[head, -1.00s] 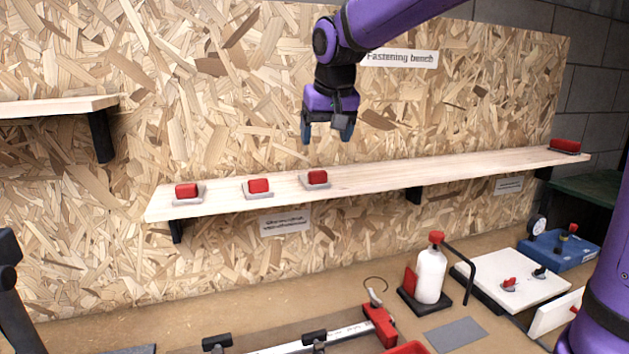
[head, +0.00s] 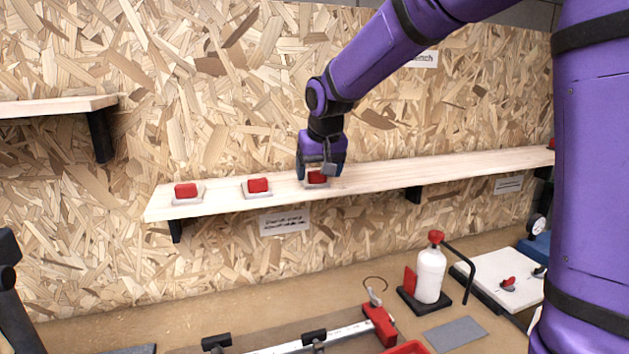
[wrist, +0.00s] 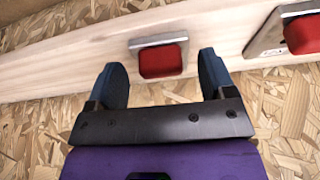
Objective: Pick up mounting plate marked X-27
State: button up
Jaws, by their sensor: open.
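Several small grey plates with red blocks on top sit on the light wooden shelf. The rightmost of the near group (head: 317,178) is partly hidden by my gripper (head: 320,172) in the head view. In the wrist view a plate with a red block (wrist: 160,58) lies just beyond and between my open fingers (wrist: 165,80), not gripped. Another plate with a red block (wrist: 303,32) shows at the right edge. The middle plate (head: 258,187) and the left plate (head: 187,192) stand further left. I cannot read any X-27 mark on the plates.
The shelf (head: 420,175) runs along a chipboard wall, with a paper label (head: 285,222) below it. On the bench below are a white bottle (head: 430,275), a red-ended clamp (head: 379,325) and a white board (head: 500,280).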

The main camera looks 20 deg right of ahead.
jog(key=shift+w+f, duration=0.25)
jog(key=shift+f, duration=0.35)
jog(key=c, duration=0.8)
jog(key=shift+c, duration=0.2)
jog(key=shift+r, duration=0.1)
